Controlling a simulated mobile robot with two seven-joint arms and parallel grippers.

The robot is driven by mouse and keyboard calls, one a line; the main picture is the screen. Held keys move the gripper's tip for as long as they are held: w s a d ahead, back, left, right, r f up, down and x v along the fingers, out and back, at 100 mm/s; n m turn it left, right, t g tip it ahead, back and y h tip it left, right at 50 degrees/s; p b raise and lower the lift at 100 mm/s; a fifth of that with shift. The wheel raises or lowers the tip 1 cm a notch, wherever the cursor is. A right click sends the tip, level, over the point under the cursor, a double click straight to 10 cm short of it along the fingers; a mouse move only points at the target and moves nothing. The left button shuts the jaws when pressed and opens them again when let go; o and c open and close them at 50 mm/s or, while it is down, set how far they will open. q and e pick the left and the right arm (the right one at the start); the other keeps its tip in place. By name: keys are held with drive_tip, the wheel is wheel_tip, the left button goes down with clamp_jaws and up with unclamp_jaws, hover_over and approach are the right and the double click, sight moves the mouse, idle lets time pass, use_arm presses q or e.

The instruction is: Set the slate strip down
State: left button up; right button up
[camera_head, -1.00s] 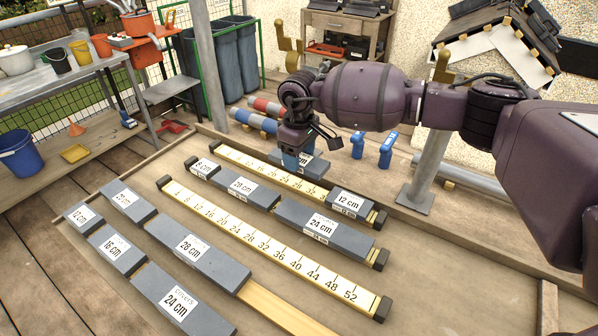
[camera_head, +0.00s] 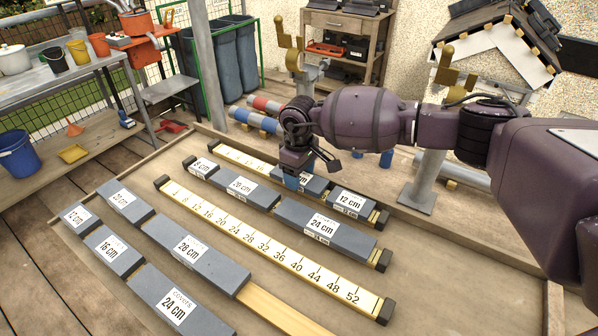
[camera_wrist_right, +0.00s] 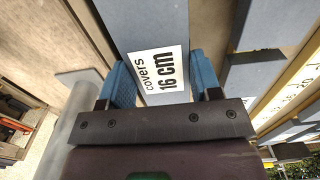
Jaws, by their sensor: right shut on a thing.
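The slate strip (camera_head: 316,184) is dark grey. Its white label reads "covers 16 cm" in the right wrist view (camera_wrist_right: 150,30). My right gripper (camera_head: 293,180) is shut on it, with blue fingertips on both sides of the labelled end. In the head view the strip is at the back yellow ruled batten (camera_head: 240,158), just left of the 12 cm strip (camera_head: 348,202). My gripper hides part of it, and I cannot tell whether its underside touches the batten. My left gripper is not in view.
A second row holds 8 cm (camera_head: 201,167), 20 cm (camera_head: 240,186) and 24 cm (camera_head: 322,225) strips. A ruled batten (camera_head: 270,245) lies bare in front, with more slates at the front left. A grey post (camera_head: 425,180) stands at the right.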

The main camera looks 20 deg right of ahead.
drive_tip(key=shift+f, duration=0.25)
drive_tip(key=o, duration=1.1)
drive_tip(key=shift+r, duration=0.2)
drive_tip(key=shift+c, duration=0.2)
drive_tip(key=shift+w+d+r, duration=0.1)
drive_tip(key=shift+w+d, duration=0.05)
drive_tip(key=shift+w+r, duration=0.1)
drive_tip(key=shift+r, duration=0.4)
wheel_tip(320, 180, up, 12)
drive_tip(key=p, duration=0.1)
drive_tip(key=shift+s, duration=0.25)
drive_tip(key=shift+f, duration=0.1)
